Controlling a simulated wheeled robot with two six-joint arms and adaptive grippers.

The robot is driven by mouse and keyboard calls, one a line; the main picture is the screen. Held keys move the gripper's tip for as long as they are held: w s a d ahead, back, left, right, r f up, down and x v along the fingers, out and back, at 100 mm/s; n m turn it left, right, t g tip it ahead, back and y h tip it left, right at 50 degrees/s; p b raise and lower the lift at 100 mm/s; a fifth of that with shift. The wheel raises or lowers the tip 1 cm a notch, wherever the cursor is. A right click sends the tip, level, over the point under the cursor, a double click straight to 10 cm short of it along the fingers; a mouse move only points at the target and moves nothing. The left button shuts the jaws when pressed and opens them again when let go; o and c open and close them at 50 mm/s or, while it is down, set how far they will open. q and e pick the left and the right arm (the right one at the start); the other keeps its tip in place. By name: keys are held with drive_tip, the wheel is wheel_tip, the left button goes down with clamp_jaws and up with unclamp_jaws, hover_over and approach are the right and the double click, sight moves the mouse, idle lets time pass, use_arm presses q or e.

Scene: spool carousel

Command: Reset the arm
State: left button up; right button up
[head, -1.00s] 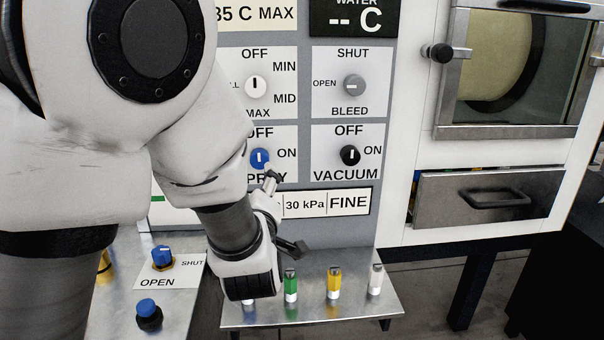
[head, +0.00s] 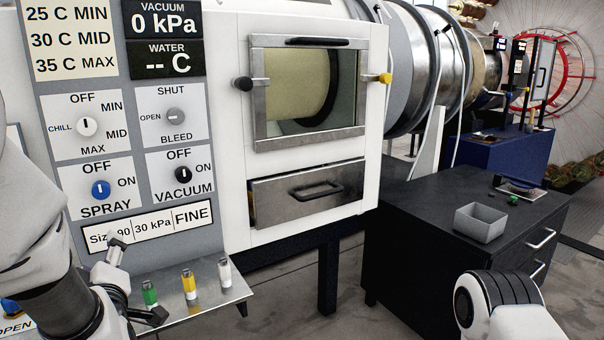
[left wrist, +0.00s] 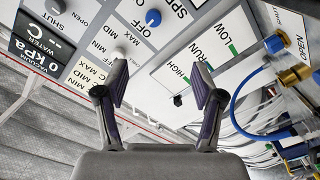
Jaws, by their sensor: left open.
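My left gripper (head: 136,280) is open and empty at the lower left of the head view. It is in front of the control panel, below the Size strip (head: 143,229), its lower finger overlapping the vial shelf in the picture. In the left wrist view its two fingers (left wrist: 160,84) stand wide apart with nothing between them. The panel shows upside down there, with the blue SPRAY knob (left wrist: 153,18) beyond the fingers. That knob (head: 101,190) shows uncovered in the head view. Part of my right arm shows at the lower right; its gripper is out of frame.
A shelf (head: 222,302) holds green (head: 149,292), yellow (head: 189,281) and white (head: 224,271) vials. A windowed door (head: 308,92) and a drawer (head: 307,194) are right of the panel. A grey bin (head: 481,223) stands on a black cabinet (head: 415,215). Hoses (left wrist: 250,115) show in the left wrist view.

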use_arm(q)
drive_tip(key=s+f+m+g+h+p, duration=0.2)
drive_tip(key=s+f+g+p, duration=0.15)
drive_tip(key=f, duration=1.05)
drive_tip(key=s+f+m+g+h+p, duration=0.2)
drive_tip(key=s+f+g+h, duration=0.15)
drive_tip(key=f, duration=1.15)
drive_tip(key=s+d+f+m+g+h, duration=0.1)
drive_tip(key=s+d+f+m+g, duration=0.1)
drive_tip(key=s, duration=0.4)
drive_tip(key=s+d+f+m+g+h, duration=0.2)
drive_tip(key=s+d+f+m+g, duration=0.1)
drive_tip(key=s+f+m, duration=0.2)
drive_tip(key=s+d+f+m+g+h+p, duration=0.1)
drive_tip(key=s+d+f+m+g, duration=0.1)
drive_tip(key=s, duration=0.6)
wheel_tip(320, 180, down, 3)
drive_tip(key=shift+s+d+r+m+g, duration=0.2)
drive_tip(key=shift+s+d+m+g, duration=0.15)
drive_tip(key=shift+m+g, duration=0.4)
use_arm(e)
wheel_tip(320, 180, up, 7)
drive_tip(key=shift+w+a, duration=0.15)
drive_tip(key=shift+w, duration=0.15)
use_arm(q)
drive_tip(key=shift+a, duration=0.1)
use_arm(e)
drive_tip(key=shift+f, duration=0.1)
